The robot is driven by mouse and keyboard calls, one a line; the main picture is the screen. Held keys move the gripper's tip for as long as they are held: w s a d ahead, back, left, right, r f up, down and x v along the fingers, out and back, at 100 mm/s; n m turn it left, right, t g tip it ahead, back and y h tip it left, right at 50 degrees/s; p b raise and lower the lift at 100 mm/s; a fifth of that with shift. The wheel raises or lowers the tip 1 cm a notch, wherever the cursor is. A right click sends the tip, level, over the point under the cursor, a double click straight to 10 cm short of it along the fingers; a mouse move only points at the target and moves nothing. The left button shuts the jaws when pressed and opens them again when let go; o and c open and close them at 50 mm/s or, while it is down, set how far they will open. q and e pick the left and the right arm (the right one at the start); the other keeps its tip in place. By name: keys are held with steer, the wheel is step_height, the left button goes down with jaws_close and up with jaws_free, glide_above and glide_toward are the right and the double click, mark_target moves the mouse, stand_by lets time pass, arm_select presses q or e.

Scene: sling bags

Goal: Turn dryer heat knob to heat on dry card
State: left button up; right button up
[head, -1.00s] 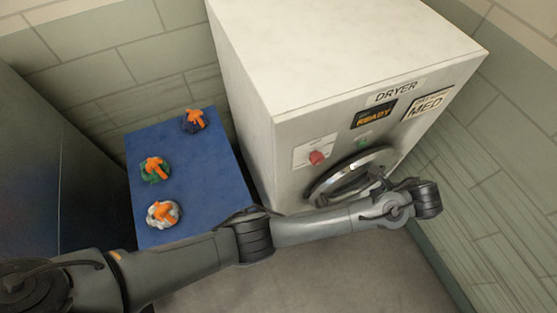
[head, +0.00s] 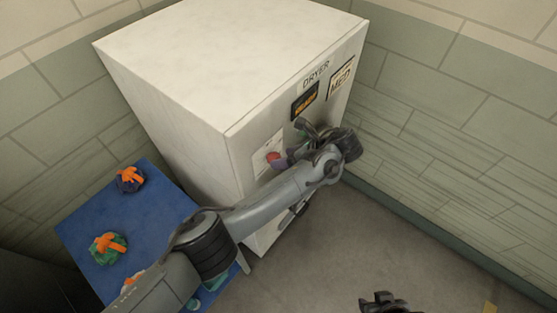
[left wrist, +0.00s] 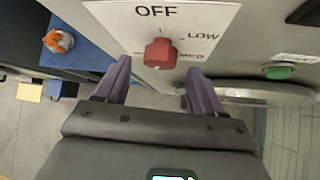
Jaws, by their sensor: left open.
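The dryer (head: 190,60) stands against the wall. Its red heat knob (head: 273,158) sits on a white plate, seen closely in the left wrist view (left wrist: 158,53), with OFF above it and LOW and a partly hidden MED to its right. The knob's exact setting is hard to tell. The dry card (head: 341,80) on the dryer front reads MED. My left gripper (left wrist: 159,88) is open, its purple fingers either side of and just short of the knob, with nothing between them. A dark part, apparently my right gripper (head: 384,303), shows at the bottom edge; its jaws are unclear.
A dark display (head: 305,101) lies below the DRYER label. A green button (left wrist: 278,72) and the round door rim (left wrist: 245,93) are right of the knob. A blue table (head: 115,215) holds bundles with orange tops. The floor (head: 350,240) at right is open.

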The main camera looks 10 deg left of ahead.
arm_select(q)
steer(key=shift+x, duration=1.65)
steer(key=c, duration=1.1)
steer(key=shift+o, duration=0.2)
steer(key=shift+s+a+f+n+t+h+p, duration=0.15)
steer(key=shift+n+t+h+p, duration=0.75)
steer(key=shift+t+p, duration=0.55)
steer(key=shift+s+r+n+t+h+p, duration=0.15)
steer(key=shift+n+t+h+p, duration=0.55)
steer(key=shift+n+t+p, duration=0.75)
steer(key=shift+s+a+f+n+t+h+p, duration=0.15)
steer(key=shift+n+t+h+p, duration=0.8)
steer(key=shift+t, duration=0.85)
steer(key=shift+m, duration=0.3)
